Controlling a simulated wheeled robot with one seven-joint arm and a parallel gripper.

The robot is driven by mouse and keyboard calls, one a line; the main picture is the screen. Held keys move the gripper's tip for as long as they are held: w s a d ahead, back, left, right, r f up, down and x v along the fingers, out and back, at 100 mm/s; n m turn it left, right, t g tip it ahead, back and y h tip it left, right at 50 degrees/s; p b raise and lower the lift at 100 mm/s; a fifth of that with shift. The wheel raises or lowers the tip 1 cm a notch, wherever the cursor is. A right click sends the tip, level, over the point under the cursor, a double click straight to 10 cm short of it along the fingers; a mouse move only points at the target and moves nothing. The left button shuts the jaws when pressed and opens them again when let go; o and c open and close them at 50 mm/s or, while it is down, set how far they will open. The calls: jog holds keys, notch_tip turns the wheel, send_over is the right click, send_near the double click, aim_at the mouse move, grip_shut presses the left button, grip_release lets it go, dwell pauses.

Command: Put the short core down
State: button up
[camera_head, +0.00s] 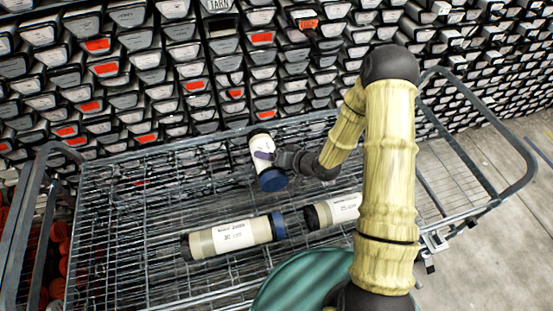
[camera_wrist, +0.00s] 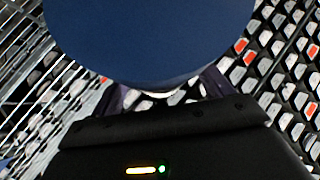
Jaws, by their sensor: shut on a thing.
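The short core (camera_head: 259,143) is a pale cylinder with a blue end cap, near the back of the wire cart in the head view. My gripper (camera_head: 272,156) is shut on its side, coming in from the right. The core stands steeply, a little tilted in the picture, with its blue cap facing the camera. Its blue cap (camera_wrist: 150,35) fills the top of the wrist view and hides most of the fingers. I cannot tell whether the core touches the wire deck or hangs above it.
The wire cart (camera_head: 130,210) carries a labelled core (camera_head: 234,237) lying at front centre and another core (camera_head: 335,210), partly hidden by my arm. Bare mesh lies to the left. A rack of core boxes (camera_head: 150,70) rises behind.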

jog(key=shift+w+f+p, duration=0.1)
jog(key=shift+f+p, duration=0.25)
jog(key=shift+f, duration=1.4)
jog(key=shift+f+p, duration=0.5)
jog(key=shift+f, duration=1.6)
jog(key=o, duration=2)
jog(key=shift+d, duration=0.1)
